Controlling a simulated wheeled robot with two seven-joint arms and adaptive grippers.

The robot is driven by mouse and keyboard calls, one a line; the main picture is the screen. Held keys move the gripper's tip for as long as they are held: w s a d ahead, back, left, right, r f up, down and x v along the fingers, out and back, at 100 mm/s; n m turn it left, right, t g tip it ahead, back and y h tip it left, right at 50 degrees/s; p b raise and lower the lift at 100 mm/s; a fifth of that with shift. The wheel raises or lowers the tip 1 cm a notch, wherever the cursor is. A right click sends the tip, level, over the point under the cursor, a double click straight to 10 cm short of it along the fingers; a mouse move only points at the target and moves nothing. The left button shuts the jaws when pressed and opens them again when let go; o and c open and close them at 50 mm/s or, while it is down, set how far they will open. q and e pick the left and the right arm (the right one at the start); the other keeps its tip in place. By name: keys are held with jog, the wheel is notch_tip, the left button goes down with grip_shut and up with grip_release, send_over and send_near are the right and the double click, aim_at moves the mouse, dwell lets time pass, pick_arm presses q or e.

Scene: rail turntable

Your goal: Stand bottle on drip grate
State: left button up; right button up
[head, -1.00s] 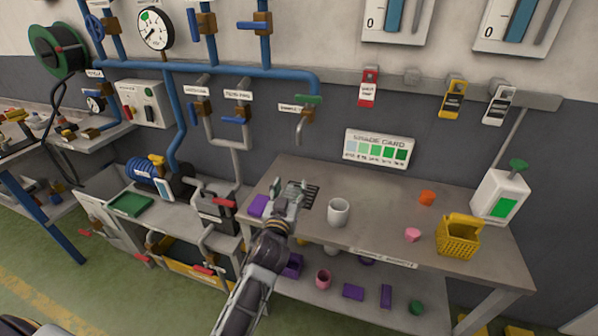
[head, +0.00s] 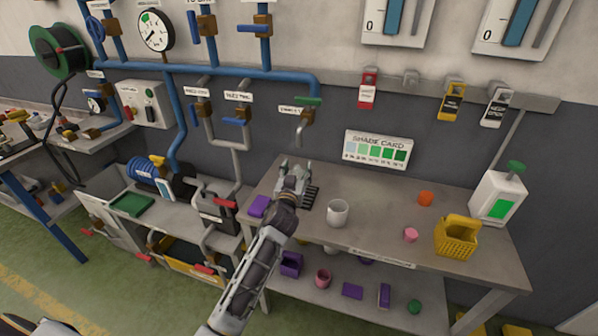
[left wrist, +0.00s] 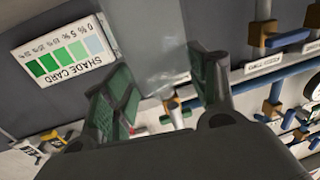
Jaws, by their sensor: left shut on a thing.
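The drip grate (head: 313,193) is a dark slotted plate on the left part of the bench top, partly covered by my left gripper. My left gripper (head: 293,172) is over the grate's far left side. In the left wrist view the green-padded fingers (left wrist: 165,95) are shut on a pale, see-through bottle (left wrist: 157,45). In the head view the bottle cannot be made out behind the gripper. Its base is hidden, so I cannot tell whether it touches the grate. My right gripper is not in view.
A white cup (head: 338,213) stands right of the grate, and a purple block (head: 259,206) lies to its left. A tap (head: 300,128) hangs above and behind. A yellow basket (head: 456,238) and a white dispenser (head: 497,197) stand at the right. The bench middle is fairly clear.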

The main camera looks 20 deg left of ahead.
pick_arm(q)
jog(key=w, duration=0.2)
jog(key=shift+w+a+r, duration=0.1)
jog(key=shift+w, duration=0.55)
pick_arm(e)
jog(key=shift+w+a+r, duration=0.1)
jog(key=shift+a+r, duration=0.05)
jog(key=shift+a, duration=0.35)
pick_arm(q)
jog(key=shift+w+a+f, duration=0.1)
jog(key=shift+w+f, duration=0.1)
jog(key=shift+f, duration=0.3)
jog(key=shift+w+f, duration=0.2)
jog(key=shift+f, duration=1.15)
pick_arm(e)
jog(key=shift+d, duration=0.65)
